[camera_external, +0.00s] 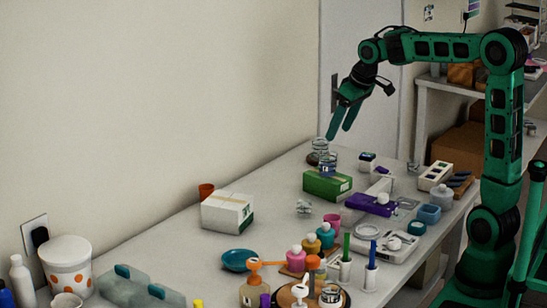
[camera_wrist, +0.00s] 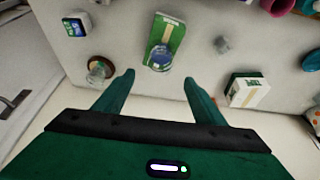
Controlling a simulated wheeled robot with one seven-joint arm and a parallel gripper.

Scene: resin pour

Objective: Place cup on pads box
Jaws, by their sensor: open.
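A clear cup (camera_external: 328,164) with a blue patch appears to stand upright on the green box (camera_external: 327,187). In the wrist view the cup (camera_wrist: 160,58) overlaps the near end of the green box (camera_wrist: 171,33). I cannot read the boxes' labels, so which is the pads box is unclear. A white box with green marks (camera_external: 227,213) stands to the left; it also shows in the wrist view (camera_wrist: 248,91). My gripper (camera_external: 340,130) is open and empty, above and apart from the cup. In the wrist view, its fingertips (camera_wrist: 159,77) lie either side of the cup.
A second glass vessel (camera_external: 319,147) is close behind the cup, with a brown round base. A small dark-and-white box (camera_external: 367,161) and a purple item (camera_external: 372,203) are to the right. Bottles and a blue bowl (camera_external: 239,260) crowd the front. Bare table lies left of the green box.

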